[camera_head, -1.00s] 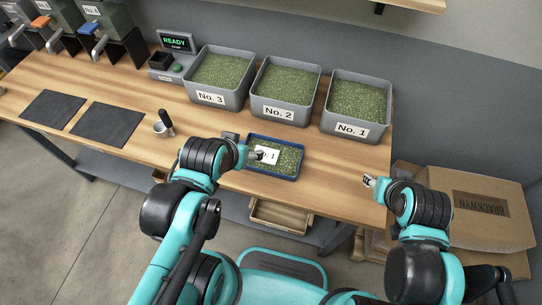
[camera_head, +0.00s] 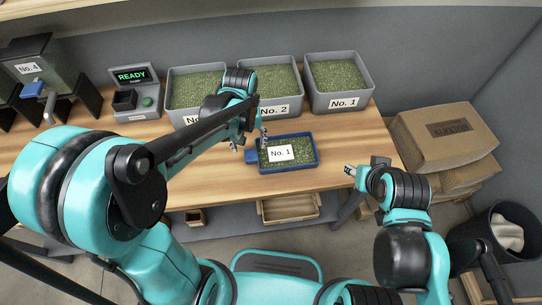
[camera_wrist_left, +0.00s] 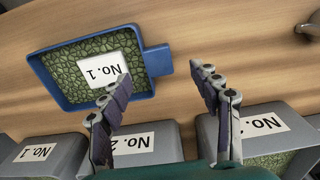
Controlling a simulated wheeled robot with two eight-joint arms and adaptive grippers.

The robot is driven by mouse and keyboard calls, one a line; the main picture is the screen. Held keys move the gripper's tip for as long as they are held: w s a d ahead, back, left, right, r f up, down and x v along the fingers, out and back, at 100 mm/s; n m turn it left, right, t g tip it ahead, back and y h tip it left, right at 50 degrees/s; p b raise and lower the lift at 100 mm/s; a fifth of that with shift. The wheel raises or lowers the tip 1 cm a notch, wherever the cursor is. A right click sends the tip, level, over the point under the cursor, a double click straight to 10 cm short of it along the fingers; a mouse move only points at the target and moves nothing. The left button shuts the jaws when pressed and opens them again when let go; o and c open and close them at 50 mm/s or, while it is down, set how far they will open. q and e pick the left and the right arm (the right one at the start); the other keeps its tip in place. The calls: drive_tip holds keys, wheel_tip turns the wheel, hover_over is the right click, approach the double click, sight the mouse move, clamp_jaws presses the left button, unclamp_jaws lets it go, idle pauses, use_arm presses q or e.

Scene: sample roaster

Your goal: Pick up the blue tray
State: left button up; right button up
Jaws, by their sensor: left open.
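The blue tray (camera_head: 290,170) lies flat on the wooden table, filled with green beans and a white "No. 1" card. Its short blue handle (camera_head: 251,157) sticks out at its left. My left gripper (camera_head: 250,141) is open and empty, fingers pointing down around the tray's handle end. In the left wrist view the open fingers (camera_wrist_left: 161,76) frame the tray's handle (camera_wrist_left: 158,61), with the tray rim (camera_wrist_left: 60,98) beyond; I see no contact. My right gripper (camera_head: 350,170) is at the table's front right edge, away from the tray; its jaws are too small to read.
Grey bins of green beans, including No. 1 (camera_head: 343,102) and No. 2 (camera_head: 276,111), stand behind the tray. A scale reading READY (camera_head: 131,77) is at the back left. Cardboard boxes (camera_head: 445,130) stand right of the table. Table around the tray's right is clear.

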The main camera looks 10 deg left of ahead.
sight(251, 155)
use_arm(q)
wheel_tip(251, 155, down, 3)
drive_tip(key=shift+d+r+b, duration=0.1)
drive_tip(key=shift+d+b, duration=0.05)
drive_tip(key=shift+b, duration=0.4)
drive_tip(key=f+b, duration=0.1)
drive_tip(key=f, duration=0.2)
drive_tip(key=f+b, duration=0.1)
drive_tip(key=f, duration=0.1)
drive_tip(key=shift+w+f+b, duration=0.15)
drive_tip(key=shift+w+b, duration=0.15)
drive_tip(key=shift+w, duration=0.1)
drive_tip(key=shift+s, duration=0.1)
drive_tip(key=shift+c, duration=0.6)
clamp_jaws()
